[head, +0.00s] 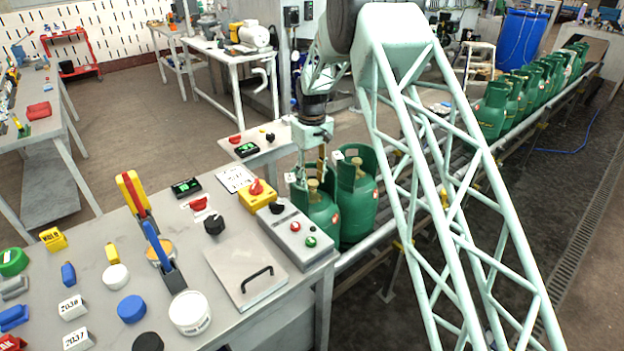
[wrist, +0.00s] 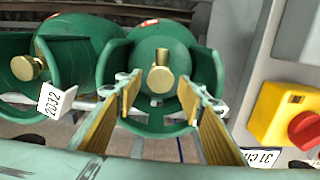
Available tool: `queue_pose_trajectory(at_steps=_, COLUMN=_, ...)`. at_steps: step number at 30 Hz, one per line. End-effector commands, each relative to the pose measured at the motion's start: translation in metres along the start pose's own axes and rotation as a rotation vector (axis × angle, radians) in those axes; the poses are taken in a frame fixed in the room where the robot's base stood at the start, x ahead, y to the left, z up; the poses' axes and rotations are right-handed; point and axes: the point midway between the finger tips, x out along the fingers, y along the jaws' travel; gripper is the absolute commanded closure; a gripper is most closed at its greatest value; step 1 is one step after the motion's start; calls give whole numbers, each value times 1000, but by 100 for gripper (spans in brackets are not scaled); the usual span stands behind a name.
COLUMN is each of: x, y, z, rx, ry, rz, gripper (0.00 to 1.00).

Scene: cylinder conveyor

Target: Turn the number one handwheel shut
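A green gas cylinder (wrist: 152,45) with a brass valve knob (wrist: 161,79) is in the middle of the wrist view. My gripper (wrist: 160,92) is open, its two yellow-padded fingers on either side of that knob as seen from the wrist. I cannot tell whether they touch it. A second green cylinder (wrist: 85,45) with its brass knob (wrist: 27,67) stands to the left. In the head view my gripper (head: 312,168) hangs over the nearer cylinder (head: 318,212), beside the other cylinder (head: 358,205). No handwheel number is readable.
A grey control box (head: 292,235) with a yellow-and-red switch (head: 258,194) stands close by on the workbench (head: 100,200). Several more cylinders (head: 520,92) line the conveyor at the back right.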

Motion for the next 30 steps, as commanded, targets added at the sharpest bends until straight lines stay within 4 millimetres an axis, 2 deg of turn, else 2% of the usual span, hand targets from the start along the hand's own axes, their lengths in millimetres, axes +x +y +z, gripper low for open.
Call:
queue_pose_trajectory(at_steps=1, x=0, y=0, z=0, rx=0, ry=0, rz=0, gripper=70)
queue_pose_trajectory(at_steps=7, x=0, y=0, z=0, rx=0, ry=0, rz=0, gripper=86)
queue_pose_trajectory(at_steps=20, x=-1, y=0, z=0, rx=46, ry=-1, rz=0, gripper=86)
queue_pose_trajectory(at_steps=30, x=-1, y=1, z=1, rx=217, ry=-2, rz=-1, gripper=86)
